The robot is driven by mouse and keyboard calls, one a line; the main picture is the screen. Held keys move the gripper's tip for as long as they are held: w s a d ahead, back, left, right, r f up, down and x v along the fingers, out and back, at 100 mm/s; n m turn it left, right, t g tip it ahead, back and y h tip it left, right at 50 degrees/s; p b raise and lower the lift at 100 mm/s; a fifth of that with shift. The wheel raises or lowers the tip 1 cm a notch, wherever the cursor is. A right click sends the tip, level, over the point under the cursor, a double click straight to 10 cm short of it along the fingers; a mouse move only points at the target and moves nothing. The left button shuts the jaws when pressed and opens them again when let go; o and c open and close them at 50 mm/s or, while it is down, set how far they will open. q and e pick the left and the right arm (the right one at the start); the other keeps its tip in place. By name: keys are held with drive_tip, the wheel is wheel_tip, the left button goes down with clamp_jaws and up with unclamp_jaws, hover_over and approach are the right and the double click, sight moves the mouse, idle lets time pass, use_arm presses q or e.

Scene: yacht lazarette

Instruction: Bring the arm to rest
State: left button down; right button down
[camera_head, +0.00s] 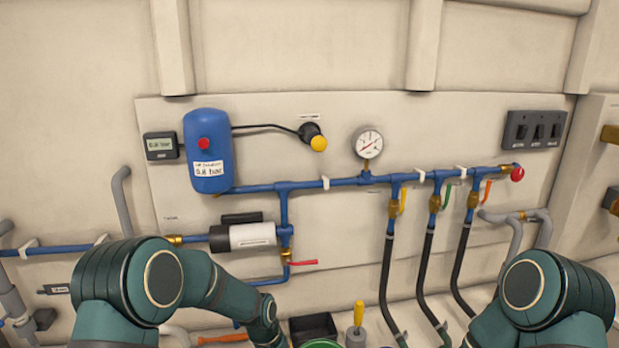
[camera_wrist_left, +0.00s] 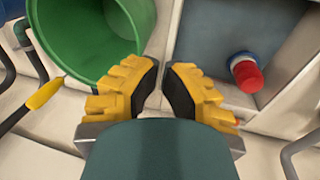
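My left arm (camera_head: 170,285) comes in from the left in the head view and bends down towards the bottom middle; its gripper is out of that frame. In the left wrist view my left gripper (camera_wrist_left: 161,85) shows two yellow fingers with dark pads. A gap lies between the pads and nothing is held. My right arm (camera_head: 545,295) shows at the lower right of the head view, and its gripper is not in view. A green bucket (camera_wrist_left: 70,40) lies beyond the left fingers, its opening visible.
A panel carries a blue tank (camera_head: 208,150), blue pipes (camera_head: 340,182), a gauge (camera_head: 368,142), a pump (camera_head: 245,236) and switches (camera_head: 538,130). Black hoses (camera_head: 425,270) hang at the right. A black bin (camera_head: 313,328) and a yellow-handled tool (camera_head: 358,315) stand low. A red-capped fitting (camera_wrist_left: 246,74) is right of the fingers.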

use_arm(q)
drive_tip(key=s+a+f+h, duration=0.1)
drive_tip(key=s+a+f, duration=0.3)
drive_tip(key=s+f, duration=0.8)
drive_tip(key=s+a+f+n, duration=0.1)
drive_tip(key=s+f, duration=0.1)
drive_tip(key=s, duration=1.4)
drive_tip(key=w+d+m+t+b, duration=0.1)
drive_tip(key=w+d+b, duration=0.1)
drive_tip(key=w+b, duration=0.4)
drive_tip(key=shift+f+h, duration=0.25)
drive_tip(key=shift+h, duration=0.15)
drive_tip(key=shift+d, duration=0.1)
